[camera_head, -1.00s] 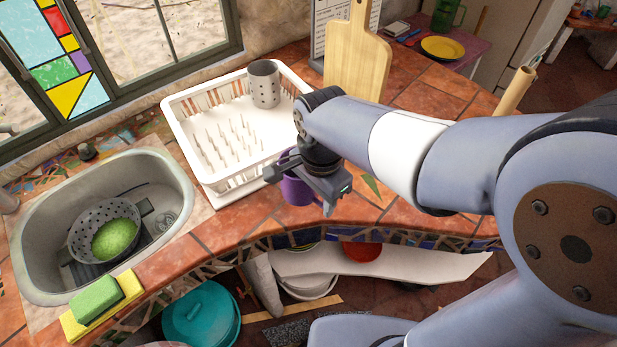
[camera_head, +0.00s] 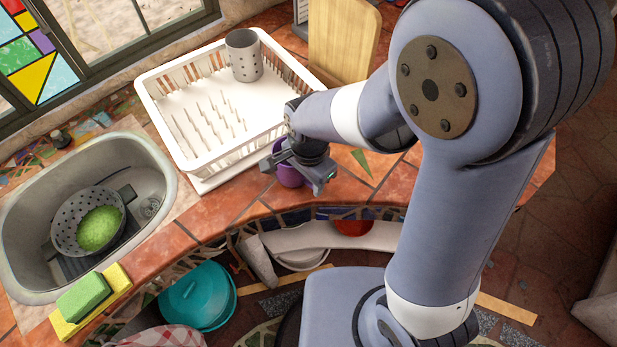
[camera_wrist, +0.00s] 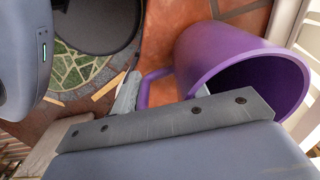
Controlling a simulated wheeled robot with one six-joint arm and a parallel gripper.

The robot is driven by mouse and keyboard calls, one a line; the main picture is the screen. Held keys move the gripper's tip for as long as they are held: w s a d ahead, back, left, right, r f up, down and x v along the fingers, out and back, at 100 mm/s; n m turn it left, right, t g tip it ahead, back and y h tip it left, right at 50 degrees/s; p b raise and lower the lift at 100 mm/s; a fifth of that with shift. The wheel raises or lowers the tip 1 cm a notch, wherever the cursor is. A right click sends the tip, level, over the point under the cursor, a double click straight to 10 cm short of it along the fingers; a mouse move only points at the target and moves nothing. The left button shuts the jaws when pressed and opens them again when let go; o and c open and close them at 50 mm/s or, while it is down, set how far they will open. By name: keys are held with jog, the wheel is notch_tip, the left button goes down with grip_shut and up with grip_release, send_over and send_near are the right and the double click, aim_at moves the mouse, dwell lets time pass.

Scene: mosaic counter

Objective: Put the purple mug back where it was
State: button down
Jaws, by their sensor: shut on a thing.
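The purple mug (camera_head: 289,177) is at the counter's front edge, by the near right corner of the dish rack. My gripper (camera_head: 300,176) is over it and hides part of it. In the wrist view the mug (camera_wrist: 232,58) fills the upper right, its open mouth facing lower right. Its handle (camera_wrist: 147,88) lies between my grey fingertips (camera_wrist: 160,92), one on the outer side and one towards the mug's body. My gripper is shut on the handle. I cannot tell whether the mug's base touches the tiles.
The white dish rack (camera_head: 160,98) holds a grey perforated cup (camera_head: 243,57). A cutting board (camera_head: 342,40) stands behind. The sink (camera_head: 30,215) holds a colander (camera_head: 62,232); a green sponge (camera_head: 83,298) lies nearby. A teal pot (camera_head: 197,297) is under the counter.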

jog(key=shift+f, duration=0.25)
jog(key=shift+f, duration=0.2)
jog(key=c, duration=0.8)
grip_release()
jog(key=shift+r, duration=0.1)
notch_tip(320, 180, up, 12)
jog(key=shift+s+r, duration=0.1)
